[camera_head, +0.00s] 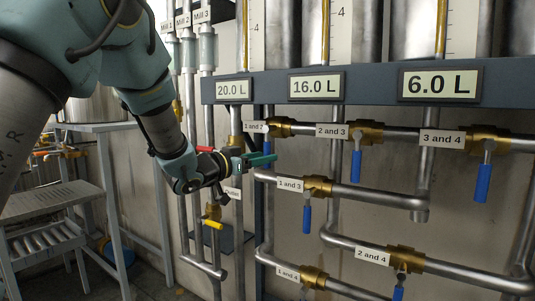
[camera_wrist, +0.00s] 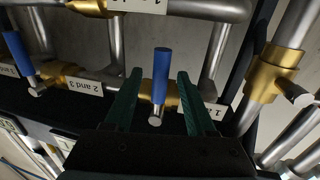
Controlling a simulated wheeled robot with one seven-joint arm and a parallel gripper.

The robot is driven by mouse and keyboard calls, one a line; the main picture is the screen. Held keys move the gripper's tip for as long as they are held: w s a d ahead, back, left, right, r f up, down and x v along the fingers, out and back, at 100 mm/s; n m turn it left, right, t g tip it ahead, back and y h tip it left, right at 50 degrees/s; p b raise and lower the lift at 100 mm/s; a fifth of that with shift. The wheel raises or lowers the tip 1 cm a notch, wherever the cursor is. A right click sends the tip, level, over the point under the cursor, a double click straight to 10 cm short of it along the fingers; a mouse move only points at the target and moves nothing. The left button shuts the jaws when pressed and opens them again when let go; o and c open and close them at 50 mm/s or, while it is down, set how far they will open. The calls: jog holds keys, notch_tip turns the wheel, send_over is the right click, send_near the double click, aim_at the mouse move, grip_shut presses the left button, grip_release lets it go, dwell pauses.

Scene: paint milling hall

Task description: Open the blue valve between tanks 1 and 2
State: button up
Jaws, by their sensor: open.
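The brass valve labelled "1 and 2" (camera_head: 281,127) sits on the top pipe, under the 20.0 L and 16.0 L displays. Its blue handle (camera_wrist: 161,72) shows in the wrist view, where the picture is upside down. The handle stands across the pipe, hanging down like its neighbours. My gripper (camera_head: 262,159) is at this valve, its teal fingers open. In the wrist view the fingers lie on either side of the handle, with a visible gap on each side. In the head view my gripper largely hides this handle.
Similar blue-handled valves are close by: "2 and 3" (camera_head: 356,166) to the right, "1 and 3" (camera_head: 306,218) below, and "3 and 4" (camera_head: 482,183) far right. Metal pipes run around my gripper.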

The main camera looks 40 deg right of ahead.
jog(key=shift+w+d, duration=0.1)
jog(key=shift+d, duration=1.1)
jog(key=shift+c, duration=0.4)
grip_shut()
